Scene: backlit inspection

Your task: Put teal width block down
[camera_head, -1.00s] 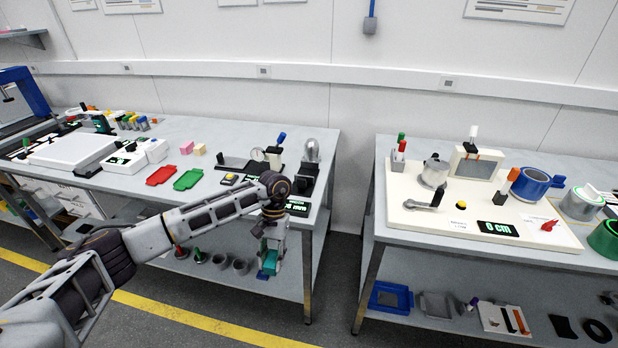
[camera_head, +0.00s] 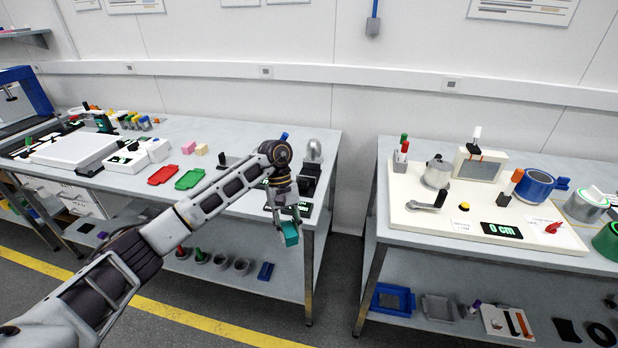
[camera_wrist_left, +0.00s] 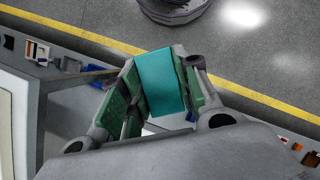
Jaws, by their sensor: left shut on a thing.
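The teal width block (camera_head: 290,233) is between the fingertips of my left gripper (camera_head: 284,226), in front of the front edge of the left table. In the left wrist view the teal block (camera_wrist_left: 165,84) shows between the green-padded fingers of the gripper (camera_wrist_left: 160,95), which is shut on it. The block is held in the air, with the floor behind it in the wrist view. My left arm hides part of the left table's right end. My right gripper does not show.
The left table (camera_head: 225,135) bears a red tray (camera_head: 163,175), a green tray (camera_head: 190,179) and gauges. The right table (camera_head: 400,236) bears a white board with a "0 cm" display (camera_head: 502,230). A gap separates the tables. Several things stand on the lower shelves.

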